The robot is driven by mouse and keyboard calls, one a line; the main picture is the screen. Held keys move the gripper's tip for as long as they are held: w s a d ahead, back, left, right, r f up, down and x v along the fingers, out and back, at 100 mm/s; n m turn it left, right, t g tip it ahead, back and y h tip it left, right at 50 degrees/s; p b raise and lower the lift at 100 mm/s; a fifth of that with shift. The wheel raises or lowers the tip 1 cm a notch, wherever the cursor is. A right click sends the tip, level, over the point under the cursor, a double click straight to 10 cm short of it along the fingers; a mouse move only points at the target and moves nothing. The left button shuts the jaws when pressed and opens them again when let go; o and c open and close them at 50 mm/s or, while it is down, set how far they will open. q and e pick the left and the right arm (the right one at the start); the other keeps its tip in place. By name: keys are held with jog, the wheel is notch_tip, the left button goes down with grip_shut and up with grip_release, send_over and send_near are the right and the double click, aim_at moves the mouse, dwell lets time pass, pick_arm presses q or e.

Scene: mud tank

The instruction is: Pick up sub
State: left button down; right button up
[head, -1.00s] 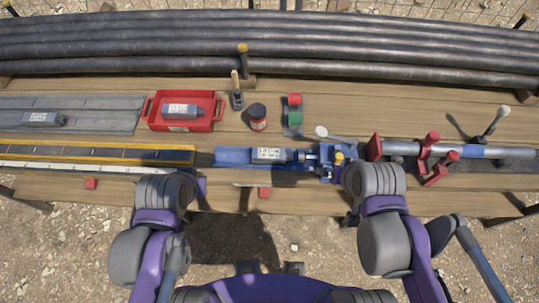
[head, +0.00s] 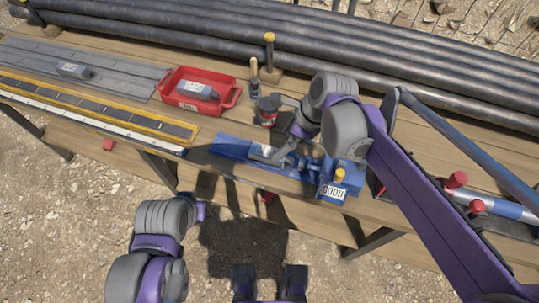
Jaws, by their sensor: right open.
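A grey sub with a white label (head: 262,151) lies in the blue cradle (head: 232,147) on the bench; my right gripper partly covers it. A second labelled grey sub (head: 198,90) lies in the red tray (head: 228,98). A third (head: 75,70) lies on the grey ribbed mat (head: 130,79). My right gripper (head: 280,157) is open, with its fingers low at the right part of the sub in the cradle; whether they touch it is hidden. My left gripper (head: 200,211) barely shows beyond its wrist, off the bench's front edge, and its jaws cannot be made out.
A blue clamp block with a "GOOD" label (head: 332,192) stands at the cradle's right end. A dark can with a red label (head: 267,110) and a brush (head: 254,82) stand behind. Long dark pipes (head: 190,37) line the back. Red clamps (head: 457,180) sit at right.

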aim_at(271, 152)
jog(key=x, duration=0.8)
jog(key=shift+w+a+f+b, duration=0.1)
jog(key=shift+w+f+b, duration=0.2)
jog(key=shift+f+b, duration=0.05)
grip_shut()
